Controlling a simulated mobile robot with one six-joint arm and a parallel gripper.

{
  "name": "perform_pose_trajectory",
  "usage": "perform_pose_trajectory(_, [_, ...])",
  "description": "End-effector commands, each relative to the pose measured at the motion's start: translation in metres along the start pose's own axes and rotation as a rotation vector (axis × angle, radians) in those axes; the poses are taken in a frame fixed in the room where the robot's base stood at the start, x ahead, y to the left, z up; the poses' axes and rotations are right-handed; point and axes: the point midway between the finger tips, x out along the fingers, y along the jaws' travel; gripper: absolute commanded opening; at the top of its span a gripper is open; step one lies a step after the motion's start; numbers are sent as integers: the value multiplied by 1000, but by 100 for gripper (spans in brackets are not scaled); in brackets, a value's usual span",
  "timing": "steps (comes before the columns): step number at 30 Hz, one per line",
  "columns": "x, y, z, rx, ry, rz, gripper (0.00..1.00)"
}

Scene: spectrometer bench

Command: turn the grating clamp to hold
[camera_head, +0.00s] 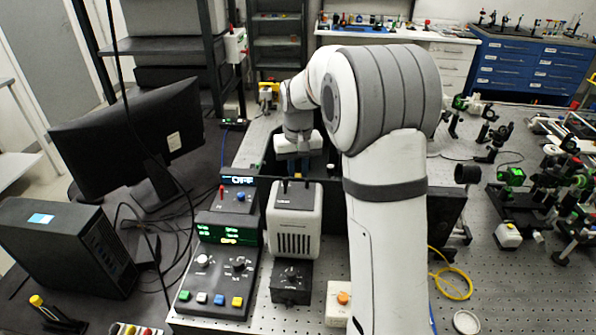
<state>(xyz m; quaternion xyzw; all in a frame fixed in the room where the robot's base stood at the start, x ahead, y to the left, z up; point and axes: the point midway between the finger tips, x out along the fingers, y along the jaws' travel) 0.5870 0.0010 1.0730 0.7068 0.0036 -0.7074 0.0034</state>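My arm reaches away from me over the bench, and its wrist bends down behind the grey-white lamp-like box. My gripper (297,166) points down into a dark open-topped enclosure (262,185). Its fingers are mostly hidden by the box and the enclosure's front wall, so I cannot see whether they are open or shut.
The grey-white box (294,222) with a vented front stands before the enclosure. Left of it is a control console (215,275) with knobs, coloured buttons and green displays. A monitor (130,135) stands further left. Optics mounts (510,185) crowd the perforated bench at right.

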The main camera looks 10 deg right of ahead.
Motion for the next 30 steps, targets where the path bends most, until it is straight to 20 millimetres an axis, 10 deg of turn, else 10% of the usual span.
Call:
perform_pose_trajectory(21, [-2,0,-1,79,6,0,0])
perform_pose_trajectory(22, [-2,0,-1,79,6,0,20])
perform_pose_trajectory(30, [-1,0,-1,77,3,0,41])
